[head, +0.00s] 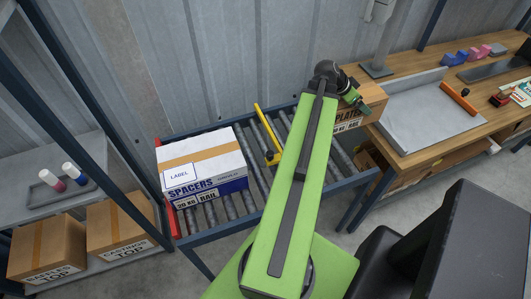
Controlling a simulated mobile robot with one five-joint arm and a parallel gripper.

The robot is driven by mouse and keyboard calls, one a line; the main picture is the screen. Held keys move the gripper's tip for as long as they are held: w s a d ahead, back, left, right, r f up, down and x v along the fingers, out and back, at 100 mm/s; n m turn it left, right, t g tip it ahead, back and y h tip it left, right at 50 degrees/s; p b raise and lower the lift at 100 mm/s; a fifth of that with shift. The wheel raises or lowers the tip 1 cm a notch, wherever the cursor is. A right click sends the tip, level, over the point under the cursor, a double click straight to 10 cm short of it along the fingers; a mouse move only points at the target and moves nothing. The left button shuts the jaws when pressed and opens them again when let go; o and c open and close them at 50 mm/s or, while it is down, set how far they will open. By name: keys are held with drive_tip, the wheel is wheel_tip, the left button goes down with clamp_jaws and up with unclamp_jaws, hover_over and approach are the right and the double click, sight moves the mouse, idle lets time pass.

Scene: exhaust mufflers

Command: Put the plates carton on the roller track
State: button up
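The plates carton (374,98) is a brown box with a printed label, right of centre. It shows over the right far end of the roller track and in front of the bench's left end. I cannot tell whether it is held up or resting on something. My gripper (356,101) is at the carton's left side, and my green arm hides part of the carton. The fingertips are too small and covered to show whether they grip it. The roller track (222,239) has grey rollers in a blue frame; my arm crosses its middle.
A white-topped spacers carton (200,165) occupies the track's left end. A yellow stop bar (270,142) stands right of it. Bare rollers show between that carton and my arm. A wooden bench (420,145) is at right. A shelf (92,270) with two cartons stands left.

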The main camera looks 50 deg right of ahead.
drive_tip(key=shift+s+a+r, duration=0.15)
drive_tip(key=shift+a+r, duration=0.05)
drive_tip(key=w+d+f+b, duration=0.2)
drive_tip(key=w+f+b, duration=0.75)
drive_tip(key=w, duration=0.35)
wheel_tip(320, 180, down, 10)
drive_tip(key=b, duration=1)
drive_tip(key=shift+s+f, duration=0.15)
drive_tip(key=shift+s, duration=0.15)
drive_tip(key=o, duration=1.8)
drive_tip(key=shift+a, duration=0.15)
drive_tip(key=p+v, duration=0.8)
drive_tip(key=v, duration=0.4)
drive_tip(key=shift+r+p, duration=0.25)
drive_tip(key=shift+p, duration=0.1)
